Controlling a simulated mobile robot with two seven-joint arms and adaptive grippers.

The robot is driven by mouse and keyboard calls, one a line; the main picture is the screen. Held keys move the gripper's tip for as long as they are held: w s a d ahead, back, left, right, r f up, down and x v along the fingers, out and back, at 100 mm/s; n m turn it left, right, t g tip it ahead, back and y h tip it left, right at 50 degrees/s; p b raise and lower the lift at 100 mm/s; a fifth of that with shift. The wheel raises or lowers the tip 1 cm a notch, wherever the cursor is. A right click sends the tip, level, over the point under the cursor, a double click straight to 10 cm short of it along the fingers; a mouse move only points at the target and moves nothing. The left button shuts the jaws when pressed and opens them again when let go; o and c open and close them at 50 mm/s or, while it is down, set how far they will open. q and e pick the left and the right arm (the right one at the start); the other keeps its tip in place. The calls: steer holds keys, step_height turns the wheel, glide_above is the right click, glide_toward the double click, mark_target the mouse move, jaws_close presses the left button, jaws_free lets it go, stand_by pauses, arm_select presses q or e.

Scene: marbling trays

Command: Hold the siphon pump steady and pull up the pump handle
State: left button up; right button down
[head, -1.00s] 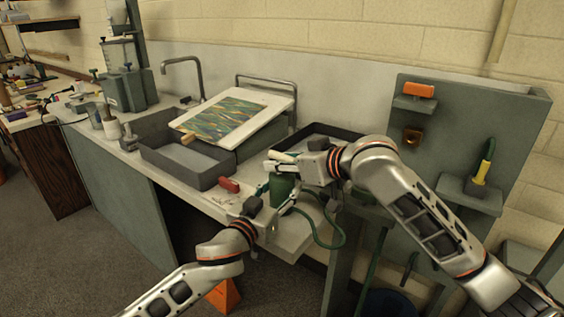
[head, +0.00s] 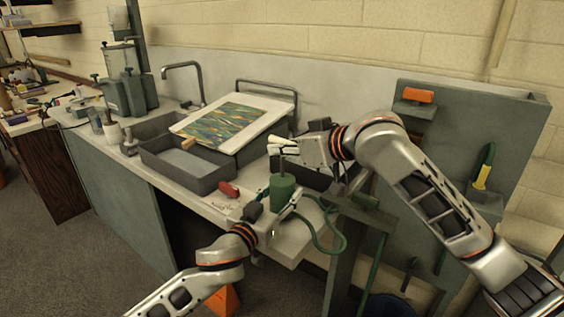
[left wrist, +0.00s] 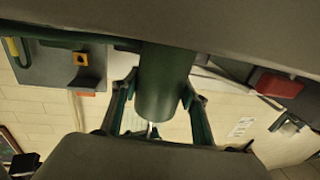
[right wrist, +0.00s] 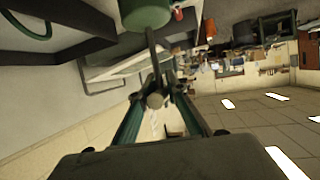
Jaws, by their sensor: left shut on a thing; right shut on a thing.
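The siphon pump (head: 283,194) is a green cylinder standing upright at the front of the counter. My left gripper (head: 284,210) is shut around its body, and the green body (left wrist: 163,85) fills the space between the fingers in the left wrist view. My right gripper (head: 281,149) is above the pump and shut on the pump handle (right wrist: 155,101). A thin grey rod (right wrist: 151,55) runs from the handle to the green pump body (right wrist: 146,13) in the right wrist view. A length of rod shows above the pump in the head view. The right fingers partly hide the handle.
A green hose (head: 326,247) loops from the pump over the counter's front edge. A red-handled tool (head: 229,190) lies left of the pump. A grey tray (head: 190,184) and a tilted board with a marbled sheet (head: 222,122) stand behind.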

arm_select(q)
steer(key=shift+a+f, duration=0.1)
steer(key=shift+f, duration=0.05)
arm_select(e)
steer(key=shift+d+r, duration=0.1)
steer(key=shift+r, duration=0.2)
steer(key=c, duration=2)
jaws_free()
steer(key=shift+f, duration=0.1)
steer(key=shift+o, duration=0.2)
steer(key=v, duration=1.2)
arm_select(q)
steer(key=o, duration=1.3)
